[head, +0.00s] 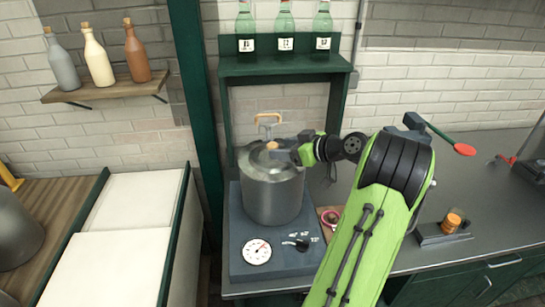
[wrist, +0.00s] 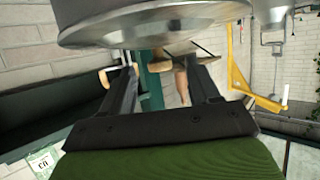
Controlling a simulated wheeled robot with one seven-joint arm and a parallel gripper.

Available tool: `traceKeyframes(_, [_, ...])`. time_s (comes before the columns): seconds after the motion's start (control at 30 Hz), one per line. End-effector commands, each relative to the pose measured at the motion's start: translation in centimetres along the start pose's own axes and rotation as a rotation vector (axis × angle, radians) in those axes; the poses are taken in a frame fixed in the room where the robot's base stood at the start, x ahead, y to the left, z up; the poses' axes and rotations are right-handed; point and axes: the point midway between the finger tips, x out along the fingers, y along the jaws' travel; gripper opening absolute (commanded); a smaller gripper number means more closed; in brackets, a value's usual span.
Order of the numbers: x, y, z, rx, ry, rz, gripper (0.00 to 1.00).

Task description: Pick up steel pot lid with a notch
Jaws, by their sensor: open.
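The steel pot (head: 272,198) stands upright on a blue-grey base with a dial. The steel lid (head: 258,160) lies on its top, with a tan knob (head: 272,146) near its middle. My gripper (head: 283,150) reaches in from the right, just above the lid beside the knob. In the wrist view my gripper (wrist: 163,75) is open, its two fingers apart. A curved steel surface (wrist: 175,25), probably the lid, fills the top of that view close to the fingers. I cannot make out the notch. A tan loop handle (head: 268,116) rises behind the knob.
A green shelf (head: 285,68) with several bottles stands behind the pot. A wooden wall shelf (head: 105,90) with 3 bottles hangs at left. A red-tipped tool (head: 464,149) is at right. White panels (head: 110,240) lie left of the green post.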

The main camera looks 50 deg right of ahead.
Motion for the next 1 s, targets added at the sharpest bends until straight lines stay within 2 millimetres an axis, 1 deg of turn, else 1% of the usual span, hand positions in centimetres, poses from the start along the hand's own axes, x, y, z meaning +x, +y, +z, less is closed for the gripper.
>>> traceKeyframes(0.03, [1.0,-0.1,-0.3,-0.002,0.001,-0.006,0.61])
traceKeyframes(0.1, [2.4,0.0,-0.6,-0.002,0.001,-0.006,0.61])
traceKeyframes(0.2, [4.0,0.0,-0.6,-0.001,0.001,-0.005,0.61])
traceKeyframes(0.3, [4.7,0.1,-0.5,-0.001,0.0,-0.002,0.61])
traceKeyframes(0.47, [4.6,0.1,-0.5,-0.001,0.0,-0.001,0.61])
traceKeyframes(0.57, [4.6,0.1,-0.5,-0.001,0.0,-0.001,0.47])
traceKeyframes(0.6, [4.6,0.1,-0.5,-0.001,0.0,-0.001,0.41])
traceKeyframes(0.87, [4.6,0.1,-0.5,0.0,-0.001,-0.001,0.01])
traceKeyframes(1.0, [4.6,0.1,-0.5,-0.001,0.001,-0.002,0.0])
